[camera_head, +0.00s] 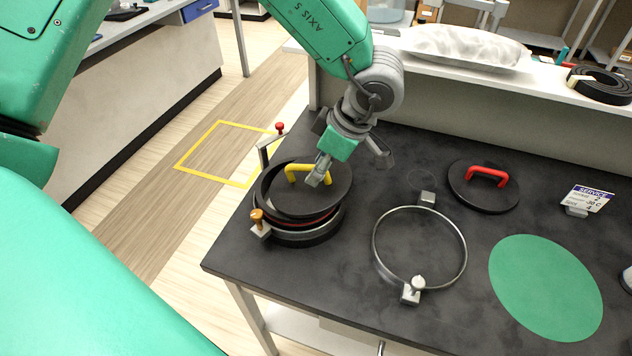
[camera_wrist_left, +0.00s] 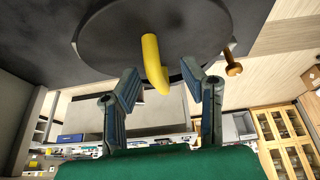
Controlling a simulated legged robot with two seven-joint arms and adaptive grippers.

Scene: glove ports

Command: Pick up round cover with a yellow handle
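The round dark cover (camera_head: 322,201) has a yellow handle (camera_head: 308,170) on top. It sits on a round port (camera_head: 305,238) with a red seal line at the left of the bench; I cannot tell whether it is fully seated. My left gripper (camera_head: 351,172) is open above the cover, with one finger close to the right end of the handle. In the left wrist view, the cover (camera_wrist_left: 110,38) fills the top, and its yellow handle (camera_wrist_left: 152,62) shows between the open fingers of the left gripper (camera_wrist_left: 158,72). Contact is unclear. My right gripper is out of view.
On the dark bench (camera_head: 365,315) are an empty clamp ring (camera_head: 466,254), a dark cover (camera_head: 462,198) with a red handle, a green disc (camera_head: 545,288) and a service sign (camera_head: 588,197). An orange-brown knob (camera_head: 257,217) and a red-tipped lever (camera_head: 279,129) stand beside the port.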

